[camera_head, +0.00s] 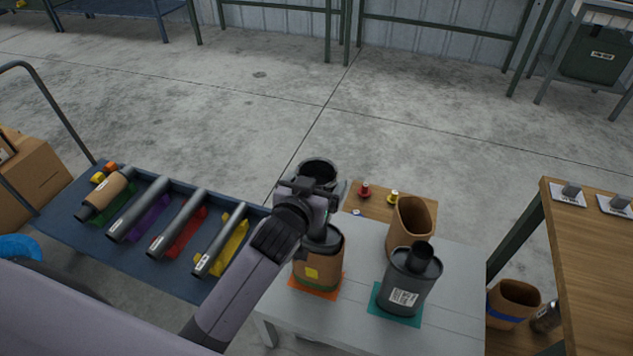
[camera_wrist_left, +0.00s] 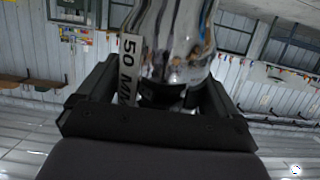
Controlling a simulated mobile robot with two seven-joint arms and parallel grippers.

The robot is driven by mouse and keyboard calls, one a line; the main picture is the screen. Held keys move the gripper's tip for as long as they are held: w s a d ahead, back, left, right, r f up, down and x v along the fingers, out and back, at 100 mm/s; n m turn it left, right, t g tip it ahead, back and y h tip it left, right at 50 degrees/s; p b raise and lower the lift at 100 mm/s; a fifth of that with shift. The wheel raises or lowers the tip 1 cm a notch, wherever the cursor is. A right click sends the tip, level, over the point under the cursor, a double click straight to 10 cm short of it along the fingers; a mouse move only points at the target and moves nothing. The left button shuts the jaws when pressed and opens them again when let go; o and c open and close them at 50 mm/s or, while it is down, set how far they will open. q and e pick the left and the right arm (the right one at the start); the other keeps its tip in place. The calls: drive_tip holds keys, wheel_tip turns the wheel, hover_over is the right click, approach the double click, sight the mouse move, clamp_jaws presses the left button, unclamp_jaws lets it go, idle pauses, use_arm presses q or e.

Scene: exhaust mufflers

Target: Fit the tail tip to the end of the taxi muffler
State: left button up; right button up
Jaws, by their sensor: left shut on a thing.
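My left gripper (camera_head: 312,188) is shut on a shiny chrome tail tip (camera_head: 318,170), its dark open end facing up in the head view. The tip also shows in the left wrist view (camera_wrist_left: 178,45), between the fingers, beside a "50 MM" label. The gripper is above a muffler (camera_head: 318,262) with a brown wrap and a yellow label, upright on an orange mat. The gripper partly hides this muffler's top; I cannot tell whether the tip touches it. A grey muffler (camera_head: 408,285) with an upright pipe stands on a teal mat. I cannot read which is the taxi muffler. My right gripper is out of view.
A brown open sleeve (camera_head: 410,225) stands behind the grey muffler on the pale table (camera_head: 455,290). A blue cart (camera_head: 60,232) with several pipes is at left. A wooden bench (camera_head: 600,260) is at right. Small red and yellow pieces lie on a wooden board (camera_head: 415,200).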

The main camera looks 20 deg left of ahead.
use_arm(q)
drive_tip(key=shift+r, duration=0.1)
drive_tip(key=shift+f+b, duration=1.5)
drive_tip(key=shift+f, duration=0.95)
idle(0.4)
drive_tip(key=shift+d, duration=0.15)
idle(0.3)
drive_tip(key=o, duration=0.7)
drive_tip(key=shift+s+f, duration=0.1)
